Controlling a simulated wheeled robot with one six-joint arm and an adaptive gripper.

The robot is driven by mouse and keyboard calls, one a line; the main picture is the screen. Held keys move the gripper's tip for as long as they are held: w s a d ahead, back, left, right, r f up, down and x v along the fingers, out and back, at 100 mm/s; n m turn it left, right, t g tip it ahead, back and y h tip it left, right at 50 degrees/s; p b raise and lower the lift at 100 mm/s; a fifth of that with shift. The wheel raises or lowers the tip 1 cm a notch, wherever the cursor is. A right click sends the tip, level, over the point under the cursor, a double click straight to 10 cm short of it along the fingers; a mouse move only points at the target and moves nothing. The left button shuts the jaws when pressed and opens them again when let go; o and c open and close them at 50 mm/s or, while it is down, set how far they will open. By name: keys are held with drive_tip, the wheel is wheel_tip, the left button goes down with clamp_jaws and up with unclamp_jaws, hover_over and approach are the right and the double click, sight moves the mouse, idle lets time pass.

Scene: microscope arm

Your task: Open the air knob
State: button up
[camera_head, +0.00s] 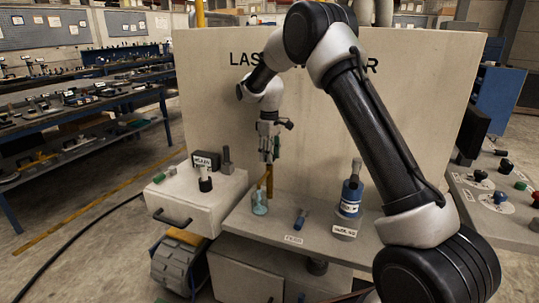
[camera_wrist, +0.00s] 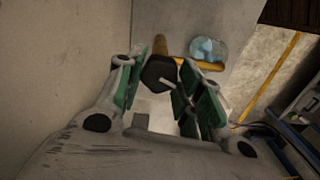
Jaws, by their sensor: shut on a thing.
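The air knob (camera_wrist: 158,72) is a dark, angular knob in the wrist view, at the top of a yellow-brown pipe (camera_wrist: 160,46). My gripper (camera_wrist: 160,78) has its green-padded fingers on either side of the knob and is shut on it. In the head view my gripper (camera_head: 270,152) points down in front of the beige panel, just above the upright yellow-brown pipe (camera_head: 269,182). The knob is hidden by the fingers in the head view, so how far it is turned cannot be told.
A glass flask (camera_head: 260,204) stands beside the pipe's foot. The beige panel (camera_head: 225,130) rises close behind my gripper.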

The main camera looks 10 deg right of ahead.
drive_tip(key=n, duration=0.5)
drive_tip(key=shift+n, duration=0.4)
idle(0.4)
drive_tip(key=o, duration=1)
drive_tip(key=shift+o, duration=0.2)
wheel_tip(320, 180, up, 12)
